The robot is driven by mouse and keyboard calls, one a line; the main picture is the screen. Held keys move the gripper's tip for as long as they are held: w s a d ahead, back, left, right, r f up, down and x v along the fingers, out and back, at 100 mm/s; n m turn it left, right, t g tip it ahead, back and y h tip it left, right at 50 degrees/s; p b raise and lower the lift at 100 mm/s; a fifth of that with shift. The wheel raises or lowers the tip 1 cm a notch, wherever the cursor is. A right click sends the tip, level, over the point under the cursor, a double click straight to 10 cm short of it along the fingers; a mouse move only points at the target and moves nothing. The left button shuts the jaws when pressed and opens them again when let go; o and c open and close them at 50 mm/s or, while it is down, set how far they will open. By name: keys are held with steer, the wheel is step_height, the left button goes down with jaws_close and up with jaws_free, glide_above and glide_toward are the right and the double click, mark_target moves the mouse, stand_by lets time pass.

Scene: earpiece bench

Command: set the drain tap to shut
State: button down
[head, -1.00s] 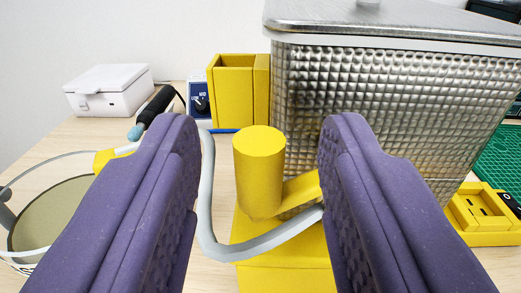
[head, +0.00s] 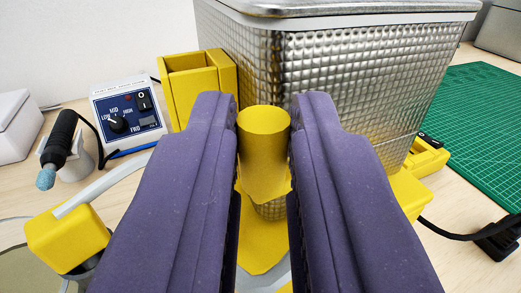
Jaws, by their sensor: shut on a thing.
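The drain tap shows as a yellow round knob (head: 264,138) in front of the textured metal tank (head: 350,90). My gripper (head: 264,130) has its two purple fingers on either side of the knob and is shut on it. A yellow block (head: 262,240) lies below the knob, between the fingers. A grey hose runs at the lower middle and on the left, partly behind my fingers. The tap's lever and any marks for its setting are hidden by the fingers, so I cannot tell its setting.
A yellow open holder (head: 200,85) stands left of the tank. A blue control box (head: 128,118) and a black handpiece (head: 62,138) are farther left, by a white case (head: 14,125). A yellow hose clip (head: 66,238) sits on a container at lower left. A green mat (head: 478,120) lies right.

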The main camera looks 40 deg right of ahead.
steer(key=c, duration=1.1)
jaws_free()
steer(key=shift+o, duration=0.2)
steer(key=p+v, duration=0.1)
steer(key=v, duration=0.6)
steer(key=shift+s+a+p, duration=0.25)
steer(key=shift+s+p, duration=0.05)
steer(key=shift+p, duration=0.1)
